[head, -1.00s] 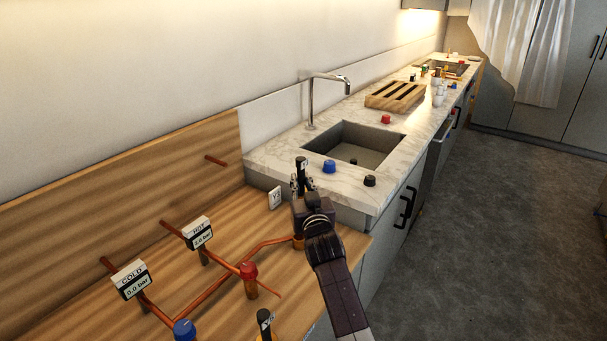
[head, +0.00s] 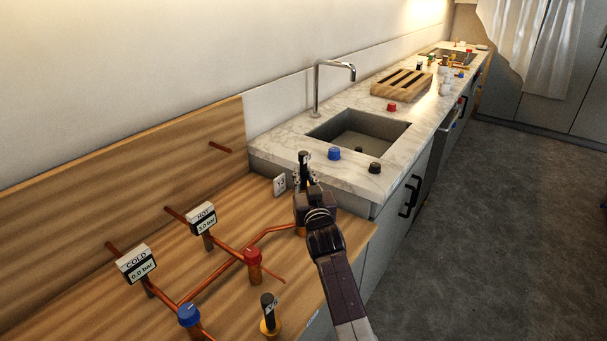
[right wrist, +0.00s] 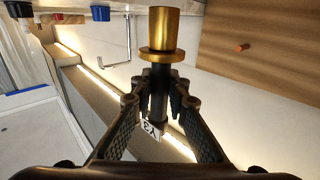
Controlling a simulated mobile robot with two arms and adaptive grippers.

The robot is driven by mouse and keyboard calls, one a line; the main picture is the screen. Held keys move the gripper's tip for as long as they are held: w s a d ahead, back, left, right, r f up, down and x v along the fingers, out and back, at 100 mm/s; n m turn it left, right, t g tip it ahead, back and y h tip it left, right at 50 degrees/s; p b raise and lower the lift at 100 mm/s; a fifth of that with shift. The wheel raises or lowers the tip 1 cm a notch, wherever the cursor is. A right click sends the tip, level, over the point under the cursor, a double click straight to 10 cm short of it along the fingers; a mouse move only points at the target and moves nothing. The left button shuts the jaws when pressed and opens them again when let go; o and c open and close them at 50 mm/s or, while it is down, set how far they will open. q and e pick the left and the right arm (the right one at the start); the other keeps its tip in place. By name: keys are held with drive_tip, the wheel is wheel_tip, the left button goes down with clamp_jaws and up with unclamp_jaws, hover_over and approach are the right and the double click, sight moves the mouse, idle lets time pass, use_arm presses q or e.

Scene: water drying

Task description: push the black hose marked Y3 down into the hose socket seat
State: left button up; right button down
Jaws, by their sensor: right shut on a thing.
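My right gripper (head: 304,180) is shut on the black hose (head: 304,159), which stands upright above the wooden bench. In the right wrist view the fingers (right wrist: 159,98) close on this hose (right wrist: 159,85), and its white Y3 tag (right wrist: 151,128) shows beside them. A brass hose socket seat (right wrist: 160,50) with a wide collar lies at the hose's far end; how deep the hose sits in it I cannot tell. In the head view the gripper mostly hides the socket. A white Y3 sign (head: 280,184) stands to the left. My left gripper is not in view.
Copper pipes with a red valve (head: 253,265), a blue valve (head: 189,315) and HOT (head: 202,218) and COLD (head: 137,264) gauges stand at left. Another black hose (head: 269,308) stands in front. A sink (head: 360,137) and loose caps lie behind.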

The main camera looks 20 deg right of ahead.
sight(304, 187)
drive_tip(key=shift+f+b, duration=1)
drive_tip(key=shift+f, duration=0.65)
drive_tip(key=shift+p, duration=0.35)
wheel_tip(304, 187, down, 7)
drive_tip(key=b, duration=0.5)
idle(2.5)
drive_tip(key=shift+f+b, duration=0.1)
drive_tip(key=shift+b, duration=0.2)
drive_tip(key=shift+f+b, duration=0.4)
drive_tip(key=shift+f, duration=0.15)
drive_tip(key=shift+f+b, duration=0.6)
drive_tip(key=shift+f, duration=0.1)
